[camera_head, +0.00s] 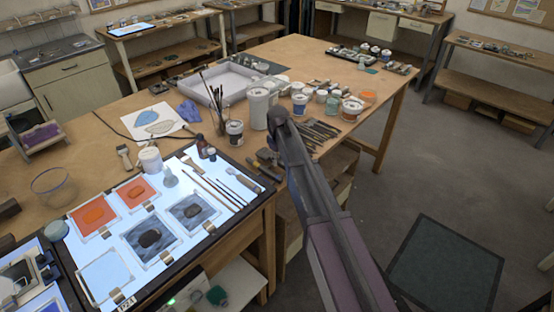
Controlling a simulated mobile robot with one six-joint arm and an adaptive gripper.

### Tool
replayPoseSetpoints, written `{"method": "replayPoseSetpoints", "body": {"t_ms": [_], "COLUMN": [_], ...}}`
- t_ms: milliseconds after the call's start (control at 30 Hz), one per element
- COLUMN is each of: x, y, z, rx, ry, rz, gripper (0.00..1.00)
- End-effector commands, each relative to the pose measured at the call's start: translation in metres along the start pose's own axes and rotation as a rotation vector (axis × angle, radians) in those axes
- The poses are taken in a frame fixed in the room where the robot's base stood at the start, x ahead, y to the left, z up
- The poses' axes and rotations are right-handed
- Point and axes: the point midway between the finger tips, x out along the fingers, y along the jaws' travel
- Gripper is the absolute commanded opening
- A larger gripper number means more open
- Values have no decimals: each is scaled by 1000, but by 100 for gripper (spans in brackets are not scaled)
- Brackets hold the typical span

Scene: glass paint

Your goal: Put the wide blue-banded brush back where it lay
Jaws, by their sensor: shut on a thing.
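My arm rises from the lower right to a bend over the front edge of the workbench (335,75). My gripper cannot be made out; the arm hides what lies behind it. I cannot pick out a wide brush with a blue band. Several slim brushes (222,188) lie on the lit glass panel, and a short wide brush (193,165) lies near its back edge. A row of dark-handled tools or brushes (318,132) lies right of my arm. Another short, broad tool (124,156) lies on the wood left of the panel.
The lit panel (185,258) holds painted glass squares and a white jar (150,159). A jar of upright brushes (221,121), a grey tray (201,91), a white tub (258,108) and several paint pots crowd the middle bench. Bare wood shows at the bench's far end.

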Motion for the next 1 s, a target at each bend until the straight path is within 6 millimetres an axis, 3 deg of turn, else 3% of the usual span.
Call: {"method": "replayPoseSetpoints", "body": {"t_ms": [767,800,900,1000], "x": [6,6,5,5], "y": [0,0,0,0], "z": [0,0,0,0], "rx": [1,1,1,1], "ry": [0,0,0,0], "rz": [0,0,0,0], "gripper": [0,39,69,70]}}
